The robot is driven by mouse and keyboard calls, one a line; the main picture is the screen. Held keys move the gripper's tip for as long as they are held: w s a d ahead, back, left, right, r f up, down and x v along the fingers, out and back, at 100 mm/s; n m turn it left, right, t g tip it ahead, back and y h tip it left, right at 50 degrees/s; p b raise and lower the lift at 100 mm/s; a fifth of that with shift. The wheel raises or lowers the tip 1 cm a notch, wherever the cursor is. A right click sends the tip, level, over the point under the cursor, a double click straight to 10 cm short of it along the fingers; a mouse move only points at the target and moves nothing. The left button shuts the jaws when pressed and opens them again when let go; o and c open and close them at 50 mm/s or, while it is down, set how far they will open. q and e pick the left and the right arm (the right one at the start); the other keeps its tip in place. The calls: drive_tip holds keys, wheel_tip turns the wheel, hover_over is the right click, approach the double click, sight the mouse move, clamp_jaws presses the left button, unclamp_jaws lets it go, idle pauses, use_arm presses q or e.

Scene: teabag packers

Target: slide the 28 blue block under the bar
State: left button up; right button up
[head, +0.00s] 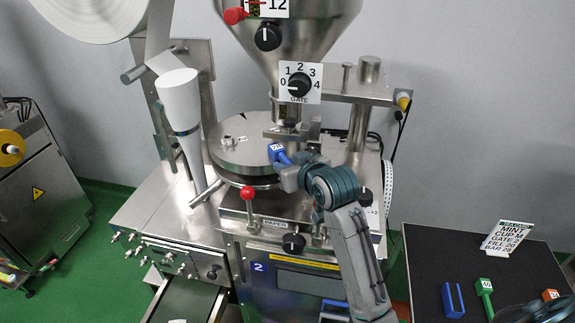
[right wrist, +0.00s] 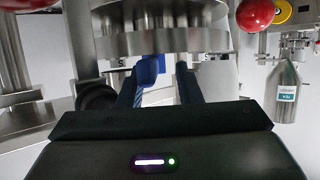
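The blue block (head: 280,154), with a small white number label too blurred to read surely, is at the round steel plate (head: 237,150) of the machine. A steel bar piece (head: 290,134) stands just behind it, below the hopper. I cannot tell whether the block is under it. My right gripper (head: 287,170) is at the block's near side. In the right wrist view, the blue block (right wrist: 148,72) lies between the fingers, close to the left one. A gap shows between it and the right finger, so the gripper looks open. My left gripper is not in view.
A red ball lever (head: 248,193) rises in front of the plate. A white paper cone (head: 180,103) stands left. The gate dial (head: 299,84) is above. A dark table (head: 425,255) at right holds a blue fork-shaped piece (head: 453,300), a green block (head: 485,292) and a sign (head: 507,238).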

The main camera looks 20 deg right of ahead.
drive_tip(key=shift+d+r, duration=0.1)
drive_tip(key=shift+d, duration=0.1)
idle(0.5)
drive_tip(key=shift+s+b, duration=0.3)
drive_tip(key=shift+b, duration=0.05)
drive_tip(key=v, duration=1)
